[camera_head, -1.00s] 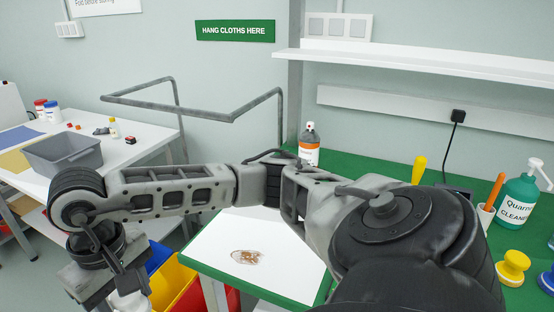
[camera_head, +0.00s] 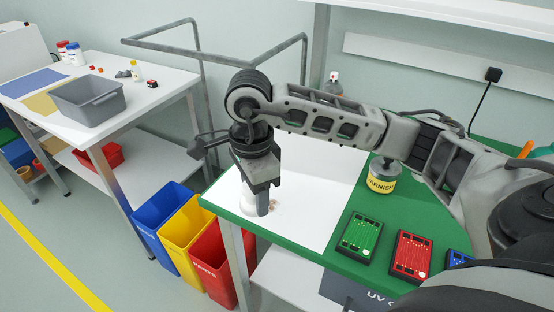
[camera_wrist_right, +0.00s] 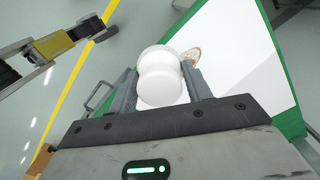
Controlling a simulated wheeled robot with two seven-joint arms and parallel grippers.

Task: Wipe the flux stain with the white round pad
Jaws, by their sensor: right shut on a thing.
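The white round pad (camera_wrist_right: 160,88) is between the fingers of my right gripper (camera_wrist_right: 162,92), which is shut on it. In the head view my right gripper (camera_head: 262,207) points down at the near left part of the white board (camera_head: 315,190), and the pad (camera_head: 248,203) shows partly behind the fingers. The brown flux stain (camera_head: 273,208) shows just right of the fingers, partly hidden. In the wrist view the stain (camera_wrist_right: 192,56) lies just beyond the pad's right edge. I cannot tell if the pad touches the board.
A varnish tin (camera_head: 382,178) and green (camera_head: 360,232), red (camera_head: 411,254) and blue (camera_head: 458,258) devices stand right of the board. Blue (camera_head: 160,222), yellow (camera_head: 187,230) and red (camera_head: 214,262) bins stand below its left edge. A grey tray (camera_head: 88,100) sits on the left table.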

